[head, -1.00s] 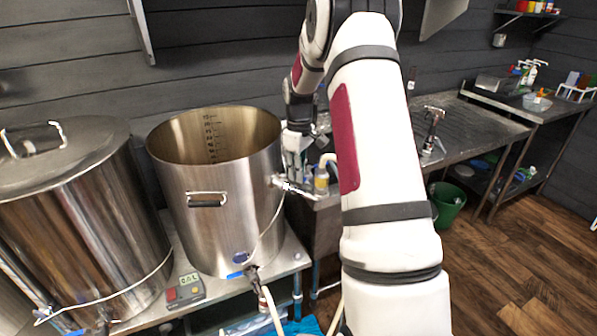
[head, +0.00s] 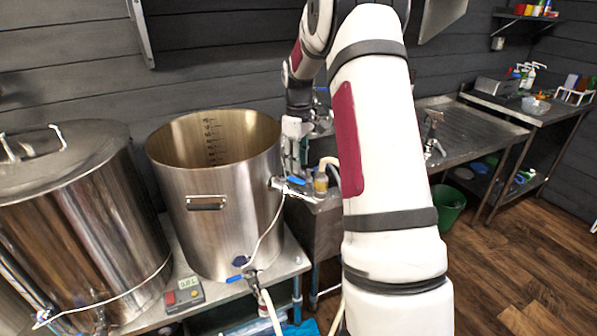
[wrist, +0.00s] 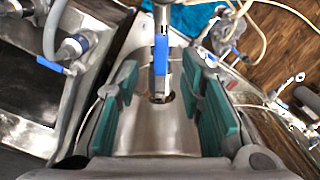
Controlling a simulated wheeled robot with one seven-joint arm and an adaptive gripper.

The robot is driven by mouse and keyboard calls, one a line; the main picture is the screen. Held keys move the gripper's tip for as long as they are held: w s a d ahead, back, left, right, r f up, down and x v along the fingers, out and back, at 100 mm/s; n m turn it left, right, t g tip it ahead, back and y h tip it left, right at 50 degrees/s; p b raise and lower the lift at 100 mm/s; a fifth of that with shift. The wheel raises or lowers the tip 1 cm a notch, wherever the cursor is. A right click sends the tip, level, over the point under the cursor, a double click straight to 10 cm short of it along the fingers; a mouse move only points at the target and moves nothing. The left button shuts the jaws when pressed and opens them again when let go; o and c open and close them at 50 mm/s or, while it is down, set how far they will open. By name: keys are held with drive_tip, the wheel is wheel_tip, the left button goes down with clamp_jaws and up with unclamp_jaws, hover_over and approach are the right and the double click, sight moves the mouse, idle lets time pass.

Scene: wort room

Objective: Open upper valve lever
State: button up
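The upper valve (head: 284,186) sits on the right side of the open steel kettle (head: 200,240), near its rim. Its blue lever (head: 296,181) shows just below my gripper (head: 293,158) in the head view. In the wrist view the blue lever (wrist: 161,55) points along the picture's vertical, centred between the fingers. My gripper (wrist: 160,85) is open there, with a green-padded finger on each side of the lever and a gap on both sides. I see no contact with the lever.
A lidded steel kettle (head: 80,215) stands at left. A lower valve with a blue handle (head: 235,279) and hose is at the open kettle's base. A scale-like box (head: 186,293) lies on the bench.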

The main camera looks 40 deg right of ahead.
sight(297, 180)
wheel_tip(297, 180, up, 7)
idle(0.3)
drive_tip(key=shift+r, duration=0.15)
idle(0.3)
drive_tip(key=s+a+r+t, duration=0.1)
drive_tip(key=s+a+r, duration=0.25)
drive_tip(key=a, duration=0.25)
drive_tip(key=s+a+r+m+t+h, duration=0.1)
drive_tip(key=s+a+r, duration=0.25)
drive_tip(key=a, duration=0.25)
drive_tip(key=s+a+r, duration=0.2)
drive_tip(key=a+r, duration=0.2)
drive_tip(key=a, duration=0.2)
drive_tip(key=s+a+f+m+t, duration=0.1)
drive_tip(key=s+a, duration=0.5)
drive_tip(key=s, duration=0.3)
drive_tip(key=s+a+f+m+t+y, duration=0.1)
drive_tip(key=s+a+t, duration=0.1)
drive_tip(key=s+a, duration=0.4)
drive_tip(key=s, duration=0.3)
